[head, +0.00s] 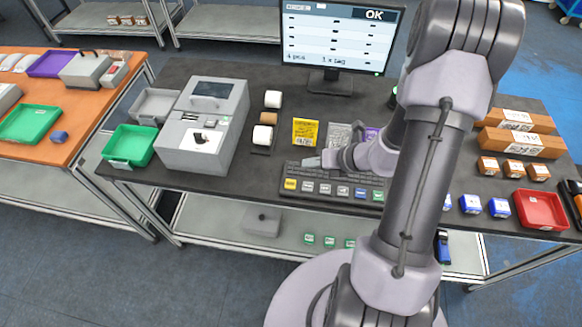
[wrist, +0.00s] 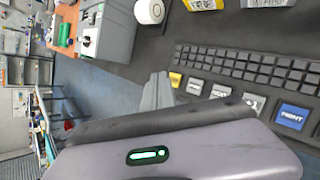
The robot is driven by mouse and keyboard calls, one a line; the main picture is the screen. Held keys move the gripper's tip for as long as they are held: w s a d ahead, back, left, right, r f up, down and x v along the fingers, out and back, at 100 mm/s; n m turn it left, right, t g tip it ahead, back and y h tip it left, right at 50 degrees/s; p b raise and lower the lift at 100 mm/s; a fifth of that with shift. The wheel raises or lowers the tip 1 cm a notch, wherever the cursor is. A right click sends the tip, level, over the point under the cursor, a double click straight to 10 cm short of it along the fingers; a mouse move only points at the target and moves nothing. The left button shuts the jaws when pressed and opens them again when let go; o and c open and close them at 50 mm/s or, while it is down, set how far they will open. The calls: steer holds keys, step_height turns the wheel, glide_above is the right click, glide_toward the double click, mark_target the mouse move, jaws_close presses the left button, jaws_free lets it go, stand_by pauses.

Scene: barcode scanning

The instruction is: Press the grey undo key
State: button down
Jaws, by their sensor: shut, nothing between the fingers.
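The keyboard (head: 335,180) lies on the dark table, with a row of large keys along its front edge. Several of these keys are grey (head: 325,188), between a yellow key (head: 290,184) and a blue key (head: 361,193). The grey keys also show in the wrist view (wrist: 195,86), but I cannot read which one says undo. My gripper (head: 308,162) is shut and empty, pointing left over the keyboard's left part. In the wrist view its fingertips (wrist: 158,88) appear just left of the yellow key (wrist: 175,79). I cannot tell whether they touch anything.
A monitor (head: 338,40) showing OK stands behind the keyboard. A grey label printer (head: 203,125) and white rolls (head: 262,136) stand to the left. A yellow packet (head: 305,132) lies behind the keyboard. Small boxes and a red tray (head: 540,209) are on the right.

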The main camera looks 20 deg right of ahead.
mark_target(310, 188)
steer(key=f+b, duration=0.7)
steer(key=f, duration=0.1)
steer(key=shift+s+d+f+b, duration=0.1)
steer(key=shift+s+f+b, duration=0.1)
steer(key=shift+f+b, duration=0.2)
stand_by(1.9)
steer(key=shift+f+b, duration=0.35)
steer(key=shift+f, duration=0.1)
steer(key=shift+f+b, duration=0.4)
stand_by(0.4)
stand_by(0.3)
steer(key=shift+r+p, duration=0.75)
steer(key=shift+r, duration=0.1)
steer(key=shift+r, duration=0.15)
